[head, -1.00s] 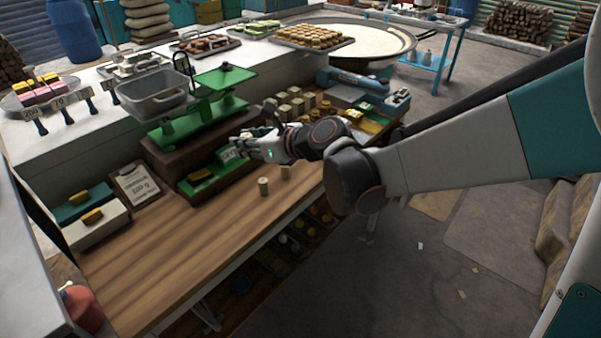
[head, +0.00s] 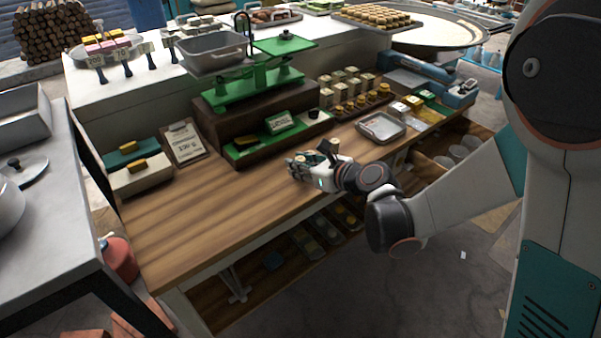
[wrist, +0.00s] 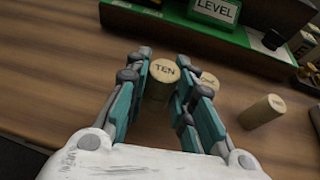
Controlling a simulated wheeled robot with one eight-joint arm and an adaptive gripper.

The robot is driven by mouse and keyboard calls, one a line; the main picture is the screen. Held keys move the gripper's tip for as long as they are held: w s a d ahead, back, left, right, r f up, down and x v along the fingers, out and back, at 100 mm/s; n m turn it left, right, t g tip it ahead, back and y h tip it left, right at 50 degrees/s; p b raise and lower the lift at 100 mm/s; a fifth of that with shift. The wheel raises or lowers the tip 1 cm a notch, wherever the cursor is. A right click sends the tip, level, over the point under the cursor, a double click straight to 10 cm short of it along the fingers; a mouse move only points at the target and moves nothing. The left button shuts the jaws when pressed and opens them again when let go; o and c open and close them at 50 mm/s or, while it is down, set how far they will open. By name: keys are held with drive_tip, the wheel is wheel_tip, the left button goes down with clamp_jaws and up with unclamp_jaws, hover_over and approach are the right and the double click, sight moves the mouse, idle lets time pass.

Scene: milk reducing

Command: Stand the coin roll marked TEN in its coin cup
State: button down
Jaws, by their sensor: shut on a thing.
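The coin roll marked TEN (wrist: 161,88) is pale tan and stands roughly upright between my gripper's teal-padded fingers in the wrist view. My gripper (wrist: 164,62) is shut on it. I cannot tell whether its base touches the wood. Another tan roll (wrist: 208,81) stands just behind the right finger, and a third (wrist: 262,111) is to the right; their marks are unreadable. In the head view my gripper (head: 299,169) is low over the front of the wooden counter. Several pale round cups (head: 460,151) sit in an open drawer at the right; I cannot tell which is marked TEN.
A green scale (head: 245,90) stands on a brown plinth behind, with a LEVEL sign (head: 281,122) on a green tray. A metal tray (head: 381,127) lies right of my gripper. The wooden counter (head: 215,205) is clear at left.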

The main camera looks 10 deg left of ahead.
drive_tip(key=shift+f, duration=0.85)
drive_tip(key=shift+f+b, duration=0.25)
drive_tip(key=shift+b, duration=0.1)
drive_tip(key=c, duration=1.7)
unclamp_jaws()
drive_tip(key=shift+r, duration=0.1)
drive_tip(key=shift+o, duration=0.2)
drive_tip(key=shift+r, duration=0.1)
drive_tip(key=shift+d+r+p, duration=0.1)
drive_tip(key=shift+r+p, duration=0.1)
drive_tip(key=shift+p, duration=0.1)
drive_tip(key=p+v, duration=0.2)
drive_tip(key=v, duration=0.9)
drive_tip(key=shift+s+d+p, duration=0.25)
drive_tip(key=shift+s+p, duration=0.05)
drive_tip(key=shift+p, duration=0.1)
